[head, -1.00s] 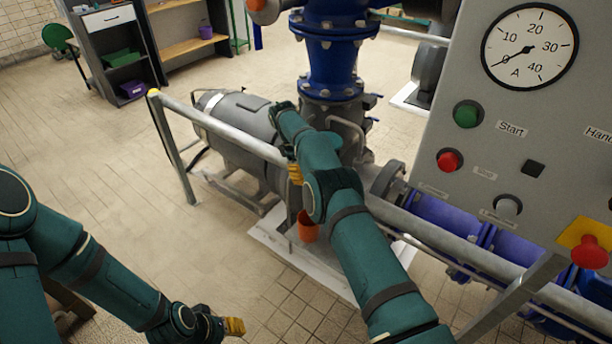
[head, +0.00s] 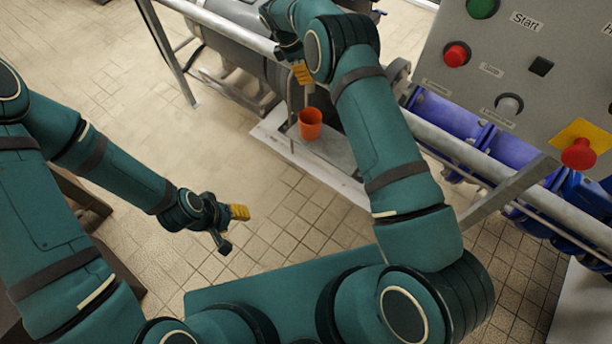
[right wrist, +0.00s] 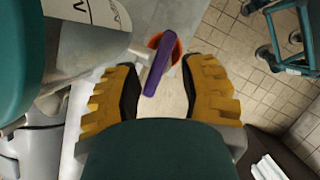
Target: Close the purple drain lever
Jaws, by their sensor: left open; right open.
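The purple drain lever (right wrist: 158,66) shows in the right wrist view, between and just beyond the fingertips of my right gripper (right wrist: 160,80). It slants downward in that picture, in front of an orange cup (right wrist: 174,46), with a pale pipe at its left. My right gripper is open, with yellow pads either side and no visible contact with the lever. In the head view, my right gripper (head: 303,74) is above the orange cup (head: 310,124); the lever cannot be made out there. My left gripper (head: 232,226) is open and empty over the tiled floor.
A grey rail (head: 225,24) runs across the front of the pump motor (head: 240,45). The control panel (head: 530,75), with a red emergency button (head: 578,153), stands at the right. The floor around my left gripper is clear.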

